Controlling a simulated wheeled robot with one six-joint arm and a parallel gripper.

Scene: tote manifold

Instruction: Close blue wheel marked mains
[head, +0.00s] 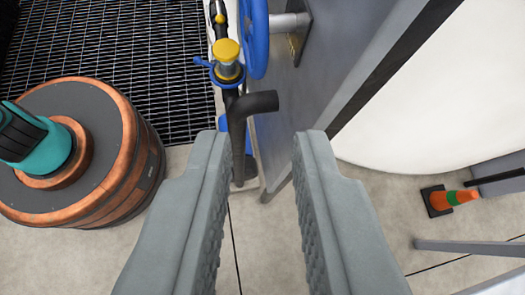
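A blue wheel (255,36) shows edge-on at the top of the head view, on a pale stub coming from the grey panel at its right. The top of the wheel is cut off by the frame. I see no marking on it, so I cannot tell whether it is the one marked mains. My gripper (263,137) is open, its two grey fingers apart with nothing between them. In the picture its fingertips lie below the wheel and are apart from it.
A dark pipe (237,140) with a yellow cap (226,50) and side spout stands beside the wheel. A copper-and-grey drum (130,150) stands left, near a black floor grate (120,50). The grey panel (300,95) is right of the wheel.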

